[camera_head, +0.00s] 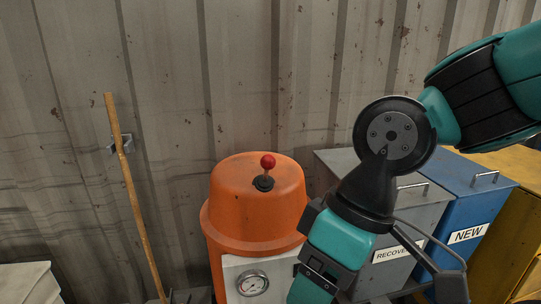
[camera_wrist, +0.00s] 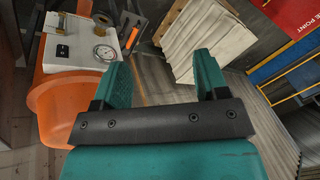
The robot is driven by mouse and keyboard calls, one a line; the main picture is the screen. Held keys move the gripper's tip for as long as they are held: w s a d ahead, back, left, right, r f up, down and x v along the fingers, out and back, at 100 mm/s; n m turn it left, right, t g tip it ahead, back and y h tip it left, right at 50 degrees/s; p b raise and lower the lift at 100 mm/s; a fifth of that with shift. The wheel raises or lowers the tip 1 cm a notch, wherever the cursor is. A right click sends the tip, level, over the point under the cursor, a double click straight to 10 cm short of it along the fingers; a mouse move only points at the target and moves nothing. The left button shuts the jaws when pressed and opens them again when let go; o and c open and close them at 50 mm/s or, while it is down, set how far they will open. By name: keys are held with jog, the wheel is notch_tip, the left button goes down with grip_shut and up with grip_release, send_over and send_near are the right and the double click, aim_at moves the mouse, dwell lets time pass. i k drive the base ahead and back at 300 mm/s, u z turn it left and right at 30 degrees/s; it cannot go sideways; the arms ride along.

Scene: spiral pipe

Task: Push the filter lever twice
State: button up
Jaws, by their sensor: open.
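The filter lever (camera_head: 267,166) is a short stick with a red ball knob, standing close to upright. It sits on the domed top of an orange filter housing (camera_head: 240,210) in the head view. My gripper shows in the wrist view with its two teal fingers apart and nothing between them (camera_wrist: 164,75). In the head view my arm comes from the right and bends down, to the right of the housing; the fingertips are not clearly seen there. In the wrist view the orange housing (camera_wrist: 55,95) is at the left; the lever cannot be made out.
A white panel with a gauge (camera_head: 252,283) is on the housing's front. A grey bin (camera_head: 340,175) and a blue bin (camera_head: 465,195) stand to the right, partly behind my arm. A wooden pole (camera_head: 134,190) leans at the left. White folded sheets (camera_wrist: 208,40) show in the wrist view.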

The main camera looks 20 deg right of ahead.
aim_at(268, 161)
jog(key=k, duration=0.5)
jog(key=z, duration=0.9)
jog(key=k, duration=1.05)
jog(key=u, duration=0.7)
jog(key=i, duration=1)
jog(key=z, duration=0.05)
